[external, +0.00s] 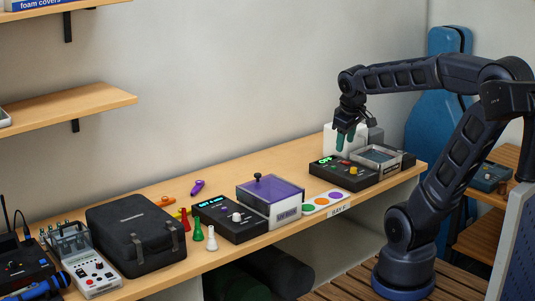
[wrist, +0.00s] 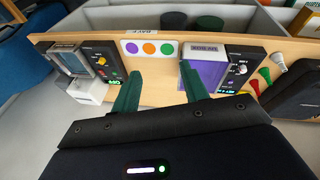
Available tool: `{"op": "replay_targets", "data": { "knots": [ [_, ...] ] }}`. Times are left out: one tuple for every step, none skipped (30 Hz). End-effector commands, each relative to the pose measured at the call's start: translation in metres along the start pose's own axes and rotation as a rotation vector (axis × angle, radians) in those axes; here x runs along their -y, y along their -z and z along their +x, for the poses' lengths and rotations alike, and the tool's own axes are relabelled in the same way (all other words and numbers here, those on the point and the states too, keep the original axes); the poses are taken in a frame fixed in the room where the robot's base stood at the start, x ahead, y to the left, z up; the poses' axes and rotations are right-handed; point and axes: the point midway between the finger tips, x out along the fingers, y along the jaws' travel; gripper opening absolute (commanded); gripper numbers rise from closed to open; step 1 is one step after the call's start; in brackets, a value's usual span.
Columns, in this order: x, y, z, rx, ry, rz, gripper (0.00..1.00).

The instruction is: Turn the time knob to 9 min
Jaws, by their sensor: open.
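Two black boxes with knobs stand on the bench; their labels are too small to read, so I cannot tell which bears the time knob. The right box (external: 338,176) has a green-lit display and a yellow knob (external: 353,170); the wrist view shows this yellow knob (wrist: 103,61) left of my fingers. The middle box (external: 228,222) has a blue-lit display and a white knob (external: 236,217); this white knob (wrist: 241,69) is right of my fingers in the wrist view. My gripper (external: 345,142) is open and empty, above the right box. Its green fingers (wrist: 161,72) are apart, touching nothing visible.
A purple-lidded case (external: 270,196) adjoins the middle box. A white card with coloured discs (external: 322,203) lies between the boxes. A metal-framed tray (external: 377,158) adjoins the right box. Small coloured pieces and a black case (external: 135,233) are farther left.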

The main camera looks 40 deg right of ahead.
Motion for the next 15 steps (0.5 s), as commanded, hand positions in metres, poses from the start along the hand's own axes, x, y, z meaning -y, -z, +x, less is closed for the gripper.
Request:
{"op": "replay_targets", "data": {
  "knots": [
    [-0.006,0.008,0.007,0.034,-0.017,-0.034,0.45],
    [-0.009,0.012,0.01,0.051,-0.027,-0.059,0.45],
    [-0.013,0.018,0.015,0.075,-0.037,-0.094,0.45],
    [-0.016,0.022,0.018,0.092,-0.043,-0.119,0.45],
    [-0.019,0.026,0.022,0.109,-0.049,-0.145,0.45],
    [-0.024,0.031,0.028,0.132,-0.054,-0.18,0.45],
    [-0.027,0.035,0.032,0.149,-0.056,-0.205,0.45],
    [-0.03,0.039,0.036,0.165,-0.058,-0.23,0.45],
    [-0.035,0.044,0.042,0.188,-0.059,-0.265,0.45],
    [-0.039,0.047,0.046,0.204,-0.058,-0.29,0.45],
    [-0.042,0.051,0.051,0.219,-0.056,-0.317,0.45],
    [-0.047,0.056,0.057,0.239,-0.053,-0.352,0.45],
    [-0.051,0.059,0.061,0.253,-0.049,-0.376,0.45],
    [-0.054,0.062,0.067,0.268,-0.043,-0.402,0.45],
    [-0.06,0.066,0.073,0.285,-0.036,-0.436,0.45]
  ]
}}
